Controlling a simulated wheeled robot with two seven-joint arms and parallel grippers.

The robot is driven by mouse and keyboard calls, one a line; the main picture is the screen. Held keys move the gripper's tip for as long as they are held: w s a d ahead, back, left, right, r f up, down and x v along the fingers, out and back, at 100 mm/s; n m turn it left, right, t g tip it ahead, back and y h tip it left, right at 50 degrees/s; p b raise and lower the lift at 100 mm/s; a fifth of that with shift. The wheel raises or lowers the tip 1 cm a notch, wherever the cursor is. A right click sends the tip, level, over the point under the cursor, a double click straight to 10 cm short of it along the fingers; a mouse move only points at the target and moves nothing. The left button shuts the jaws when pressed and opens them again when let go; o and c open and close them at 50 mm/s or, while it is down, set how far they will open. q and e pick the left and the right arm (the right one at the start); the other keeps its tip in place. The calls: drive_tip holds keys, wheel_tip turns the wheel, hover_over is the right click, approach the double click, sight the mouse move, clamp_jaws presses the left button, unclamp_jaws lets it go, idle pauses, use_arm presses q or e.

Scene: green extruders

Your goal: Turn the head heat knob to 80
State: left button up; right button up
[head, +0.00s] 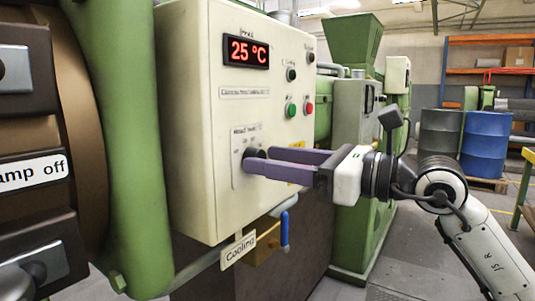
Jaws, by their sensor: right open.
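The control panel (205,170) is a cream box whose red display (246,51) reads 25 °C. Low on its front face is a dark round knob (254,155) on a small labelled plate, partly hidden by my fingers; the plate's scale is too small to read. My right gripper (256,161) reaches in from the right with its two purple fingers apart, one higher and one lower. The fingertips are at the knob, and I cannot tell whether they touch it. My left gripper is not in view.
Higher on the panel are a green button (291,110), a red button (308,108) and small dark knobs. Below hang a "Cooling" tag (238,250) and a blue valve handle (284,229). A green pipe (130,140) stands close on the left.

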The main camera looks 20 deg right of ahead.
drive_tip(key=shift+w+a, duration=0.45)
drive_tip(key=c, duration=1)
drive_tip(key=shift+c, duration=0.2)
